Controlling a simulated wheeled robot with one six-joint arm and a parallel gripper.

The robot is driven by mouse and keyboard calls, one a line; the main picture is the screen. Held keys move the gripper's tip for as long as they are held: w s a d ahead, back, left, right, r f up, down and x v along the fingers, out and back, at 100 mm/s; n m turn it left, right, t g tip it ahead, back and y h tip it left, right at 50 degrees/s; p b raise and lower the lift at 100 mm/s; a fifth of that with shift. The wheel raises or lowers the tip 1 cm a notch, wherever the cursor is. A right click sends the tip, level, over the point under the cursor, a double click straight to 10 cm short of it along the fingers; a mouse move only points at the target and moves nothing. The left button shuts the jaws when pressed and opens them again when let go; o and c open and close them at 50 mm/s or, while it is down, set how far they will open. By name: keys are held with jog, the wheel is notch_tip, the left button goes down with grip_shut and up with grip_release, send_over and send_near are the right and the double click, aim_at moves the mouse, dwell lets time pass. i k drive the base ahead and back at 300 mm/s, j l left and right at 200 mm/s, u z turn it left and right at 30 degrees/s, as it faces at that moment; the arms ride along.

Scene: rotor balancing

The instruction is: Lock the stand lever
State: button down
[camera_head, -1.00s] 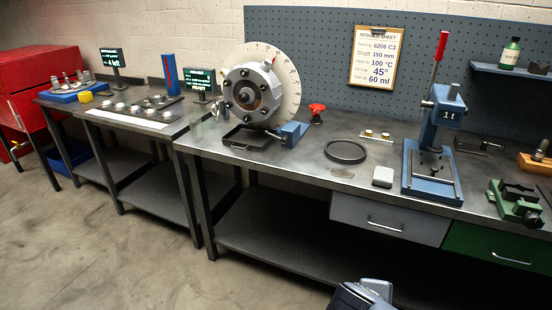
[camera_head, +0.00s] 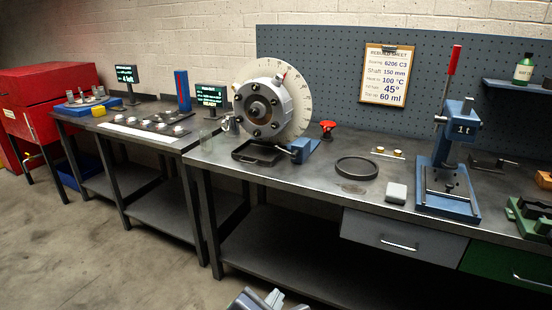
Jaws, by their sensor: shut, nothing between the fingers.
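The rotor stand (camera_head: 262,108) stands on the long workbench, with a round grey housing in front of a white graduated dial (camera_head: 297,92). A red knob (camera_head: 327,126) on a short stem is at the stand's right. I cannot tell whether this is the stand lever or whether it is locked. A blue block (camera_head: 303,148) sits at the stand's foot. My gripper (camera_head: 272,297) shows at the bottom edge, partly cut off by the frame. It is shut and empty, well in front of and below the bench top, apart from the stand.
A black tray (camera_head: 258,153) lies under the housing. A dark ring (camera_head: 357,168), a pale block (camera_head: 397,193) and a blue press (camera_head: 447,180) with a red-handled lever stand to the right. Floor in front of the bench (camera_head: 150,250) is clear.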

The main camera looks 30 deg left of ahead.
aim_at(294, 154)
jog(key=i+j, duration=0.3)
jog(key=i, duration=0.15)
jog(key=i+j+u, duration=0.1)
jog(key=i+j, duration=0.25)
jog(key=i, duration=0.15)
jog(key=i+j, duration=0.25)
jog(key=i, duration=0.25)
jog(key=i+j, duration=0.3)
jog(key=i, duration=0.15)
jog(key=u, duration=0.05)
